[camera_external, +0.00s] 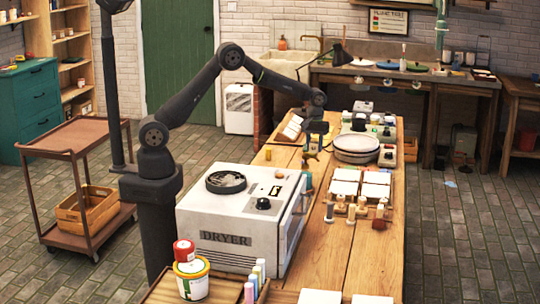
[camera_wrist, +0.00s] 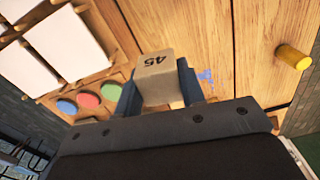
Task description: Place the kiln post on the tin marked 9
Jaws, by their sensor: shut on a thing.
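My gripper (camera_wrist: 159,88) is shut on a beige block marked 45 (camera_wrist: 155,64), which looks like the kiln post. The block sits between the two blue-grey fingers, above the wooden table. In the external view my gripper (camera_external: 312,146) is over the far left part of the table, left of the round banding wheel; the block is too small there to make out clearly. No tin with a readable 9 shows.
A white dryer (camera_external: 237,222) stands on the table's near left. A round grey wheel (camera_external: 357,147), white tiles (camera_external: 345,188) and small wooden posts lie along the right. A yellow cylinder (camera_wrist: 293,57) stands alone. Blue, red and green paint rounds (camera_wrist: 88,95) sit in a wooden holder.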

